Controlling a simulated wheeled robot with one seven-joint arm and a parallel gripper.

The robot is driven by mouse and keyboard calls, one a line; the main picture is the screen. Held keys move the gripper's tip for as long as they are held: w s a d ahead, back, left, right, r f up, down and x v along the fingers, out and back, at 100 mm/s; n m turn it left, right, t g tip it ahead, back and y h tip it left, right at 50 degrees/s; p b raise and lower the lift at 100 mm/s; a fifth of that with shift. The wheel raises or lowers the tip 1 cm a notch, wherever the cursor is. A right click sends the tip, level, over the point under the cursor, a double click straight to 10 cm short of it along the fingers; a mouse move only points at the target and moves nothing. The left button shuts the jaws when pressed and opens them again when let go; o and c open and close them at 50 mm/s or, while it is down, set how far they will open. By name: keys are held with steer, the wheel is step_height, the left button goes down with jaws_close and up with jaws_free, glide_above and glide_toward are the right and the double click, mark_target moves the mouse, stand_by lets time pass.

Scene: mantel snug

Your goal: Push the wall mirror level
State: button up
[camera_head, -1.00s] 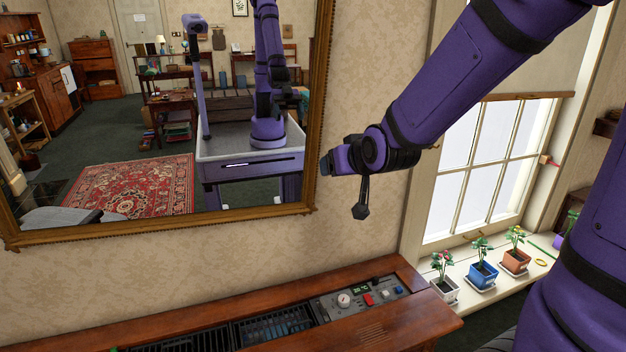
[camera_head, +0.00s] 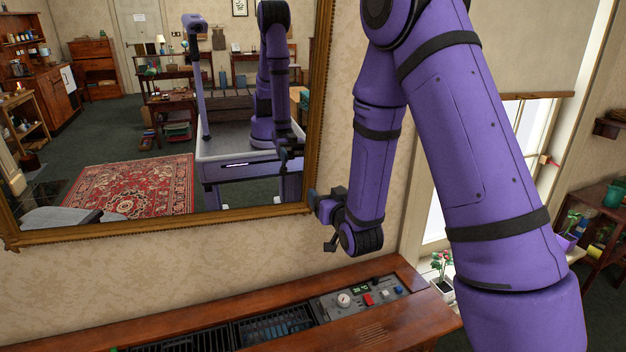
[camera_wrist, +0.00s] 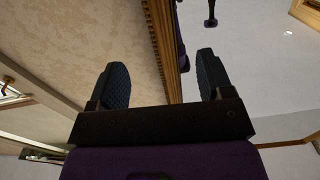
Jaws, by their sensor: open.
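The wall mirror (camera_head: 245,120) hangs on the patterned wall at the left in the head view. Its gilt frame (camera_head: 160,228) has a lower edge that sits lower in the picture at the left end; the slanted view leaves its true tilt unclear. My gripper (camera_head: 316,200) is beside the frame's lower right corner. In the wrist view, my gripper (camera_wrist: 163,78) is open with its two dark fingers apart. The gilt frame edge (camera_wrist: 158,40) shows between the fingers, with wall on one side and mirror glass on the other. Contact cannot be made out.
A wooden cabinet (camera_head: 385,330) with a control panel (camera_head: 360,298) stands below the mirror. A window (camera_head: 535,125) is at the right, with a potted plant (camera_head: 443,275) on its sill, partly behind my arm. The wall below the mirror is clear.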

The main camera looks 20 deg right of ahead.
mark_target(312, 177)
steer(key=w, duration=1)
steer(key=shift+w+d, duration=0.15)
steer(key=shift+w, duration=0.1)
steer(key=c, duration=1.3)
steer(key=shift+n, duration=0.4)
steer(key=d+r, duration=0.2)
steer(key=d, duration=0.1)
steer(key=d+r, duration=0.1)
steer(key=d, duration=0.1)
steer(key=shift+s, duration=0.2)
steer(key=shift+f, duration=0.1)
steer(key=o, duration=1.3)
